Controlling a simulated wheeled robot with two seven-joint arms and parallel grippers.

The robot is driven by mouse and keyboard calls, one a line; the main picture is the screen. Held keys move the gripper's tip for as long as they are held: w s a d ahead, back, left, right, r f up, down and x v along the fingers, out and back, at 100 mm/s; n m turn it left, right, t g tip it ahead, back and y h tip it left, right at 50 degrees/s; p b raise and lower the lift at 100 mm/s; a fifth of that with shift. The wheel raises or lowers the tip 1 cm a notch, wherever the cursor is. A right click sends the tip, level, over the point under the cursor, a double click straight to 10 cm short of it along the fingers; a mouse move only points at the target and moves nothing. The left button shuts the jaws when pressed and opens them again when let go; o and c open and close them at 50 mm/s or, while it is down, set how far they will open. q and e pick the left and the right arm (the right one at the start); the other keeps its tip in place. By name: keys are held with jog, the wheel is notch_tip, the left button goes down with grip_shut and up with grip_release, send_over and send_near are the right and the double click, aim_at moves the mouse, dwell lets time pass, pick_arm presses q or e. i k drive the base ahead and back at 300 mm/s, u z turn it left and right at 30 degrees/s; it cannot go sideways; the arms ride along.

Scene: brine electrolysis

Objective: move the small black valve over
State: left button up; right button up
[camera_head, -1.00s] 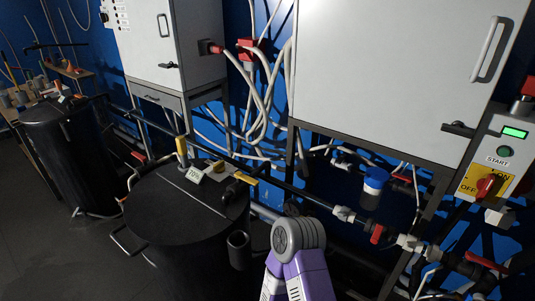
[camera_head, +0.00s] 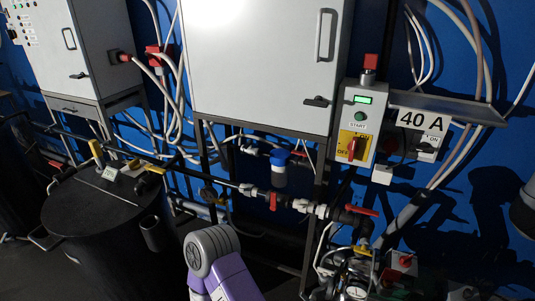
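I cannot say for sure which part is the small black valve. A small dark fitting (camera_head: 209,195) sits on the pipe right of the black drum (camera_head: 100,208). A dark piece with a yellow end (camera_head: 148,183) lies on the drum's lid. Valves with red handles sit on the pipe, one in the middle (camera_head: 273,202) and one further right (camera_head: 362,210). A purple and grey link of my own arm shows at the bottom centre. Neither gripper shows, so whether they are open or shut is hidden.
A large grey cabinet (camera_head: 255,75) fills the upper middle. Right of it are a switch box (camera_head: 355,125) with a lit green display and a 40 A sign (camera_head: 423,122). Gauges and hoses (camera_head: 355,275) crowd the lower right. Cables hang on the blue wall.

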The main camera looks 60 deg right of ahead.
aim_at(250, 142)
jog(key=k, duration=0.2)
jog(key=z, duration=0.95)
